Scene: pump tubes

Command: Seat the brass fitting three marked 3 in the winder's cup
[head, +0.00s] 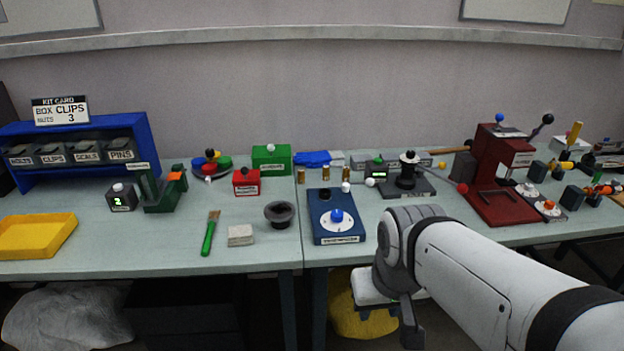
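Several small brass cylinders stand in a loose row at the middle back of the bench: a left brass fitting (301,176), a middle brass fitting (326,174) and a right brass fitting (346,174). Their marks are too small to read, so I cannot tell which is three. A dark grey device with a black spool and white top, probably the winder (407,180), stands right of them. Its cup cannot be made out. My gripper (390,300) is low, in front of the bench edge and apart from the fittings.
A blue box with a dial (336,230) stands in front of the fittings. A dark bowl (280,213), grey block (241,235) and green brush (210,234) lie left. A tall red press (490,178) stands right. The left front has free room near the yellow tray (38,252).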

